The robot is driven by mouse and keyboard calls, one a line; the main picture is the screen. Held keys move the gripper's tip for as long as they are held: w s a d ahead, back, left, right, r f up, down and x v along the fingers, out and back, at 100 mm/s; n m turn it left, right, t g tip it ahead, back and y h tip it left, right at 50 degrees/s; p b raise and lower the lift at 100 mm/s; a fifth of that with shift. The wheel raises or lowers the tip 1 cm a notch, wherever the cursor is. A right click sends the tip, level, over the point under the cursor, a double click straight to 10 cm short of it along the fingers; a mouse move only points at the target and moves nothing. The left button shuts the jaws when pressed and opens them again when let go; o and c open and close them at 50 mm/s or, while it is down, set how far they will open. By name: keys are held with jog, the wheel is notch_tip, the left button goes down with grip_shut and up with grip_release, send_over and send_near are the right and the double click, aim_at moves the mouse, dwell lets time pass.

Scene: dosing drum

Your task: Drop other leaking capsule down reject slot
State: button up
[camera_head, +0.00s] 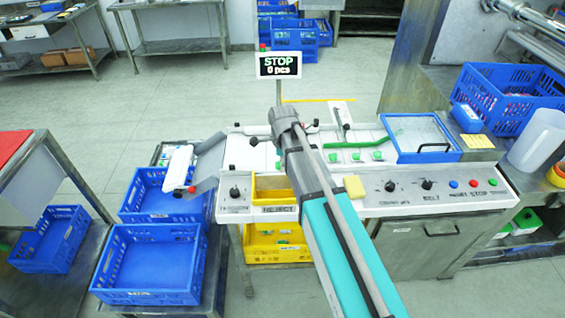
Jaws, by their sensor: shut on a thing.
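The reject slot (272,188) is a yellow opening at the front left of the white machine top, with a "REJECT" label on its front edge. Several small green pieces (355,156) sit in a row on the white top; I cannot tell whether any is a capsule or leaking. My arm crosses the picture from the bottom to the grey joint above the machine top, passing just right of the slot. My gripper's fingers are hidden behind the arm, so neither they nor anything held shows.
A sign (279,66) reads "STOP 0 pcs". A blue-rimmed tray (452,156) stands right of the green bar (357,144). A yellow block (354,187) lies near the front panel with its knobs. Yellow crates (277,255) stand below the slot; blue crates (150,297) are at left.

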jog(key=shift+f+b, duration=0.85)
jog(key=shift+f, duration=0.25)
jog(key=o, duration=0.8)
jog(key=shift+o, duration=0.2)
jog(key=shift+r, duration=0.2)
notch_tip(320, 180, up, 6)
jog(key=p, duration=0.6)
jog(key=d+f+b, duration=0.2)
jog(key=d, duration=0.8)
jog(key=shift+s+d+f, duration=0.15)
jog(key=shift+d+f, duration=0.1)
jog(key=shift+f, duration=0.05)
